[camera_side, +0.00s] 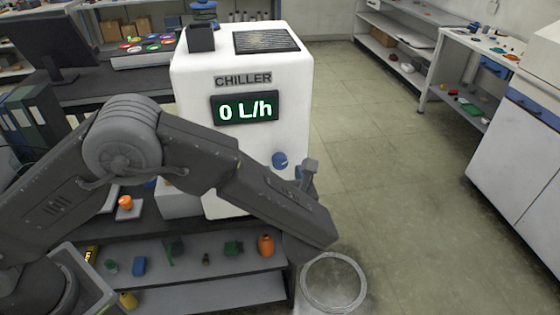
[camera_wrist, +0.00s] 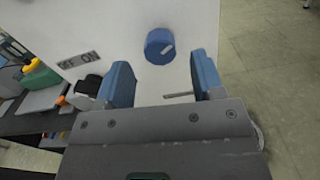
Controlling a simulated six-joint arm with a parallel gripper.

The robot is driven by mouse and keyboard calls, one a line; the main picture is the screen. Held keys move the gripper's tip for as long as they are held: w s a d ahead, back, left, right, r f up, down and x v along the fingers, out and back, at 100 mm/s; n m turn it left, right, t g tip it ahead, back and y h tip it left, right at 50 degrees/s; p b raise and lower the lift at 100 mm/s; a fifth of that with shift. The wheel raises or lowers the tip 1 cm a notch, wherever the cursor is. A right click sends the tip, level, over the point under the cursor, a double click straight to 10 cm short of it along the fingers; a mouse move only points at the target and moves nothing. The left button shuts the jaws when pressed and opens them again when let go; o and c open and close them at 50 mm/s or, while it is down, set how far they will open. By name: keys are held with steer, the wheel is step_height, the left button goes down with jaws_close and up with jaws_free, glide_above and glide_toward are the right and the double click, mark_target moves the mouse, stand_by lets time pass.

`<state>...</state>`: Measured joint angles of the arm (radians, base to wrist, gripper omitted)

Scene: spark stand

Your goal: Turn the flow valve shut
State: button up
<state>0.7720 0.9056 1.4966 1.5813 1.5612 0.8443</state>
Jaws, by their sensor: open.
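A label (camera_wrist: 78,66) and a black part (camera_wrist: 88,88) are left of the fingers in the wrist view. A shelf (camera_side: 215,275) with several small items is below my arm. A round clear container (camera_side: 334,280) stands below it. The floor at right is clear.

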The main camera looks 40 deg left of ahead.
mark_target(281, 165)
steer(key=shift+x, duration=2.35)
steer(key=c, duration=0.9)
steer(key=shift+c, duration=0.2)
steer(key=n, duration=0.5)
steer(key=shift+n, duration=0.4)
steer(key=n, duration=0.6)
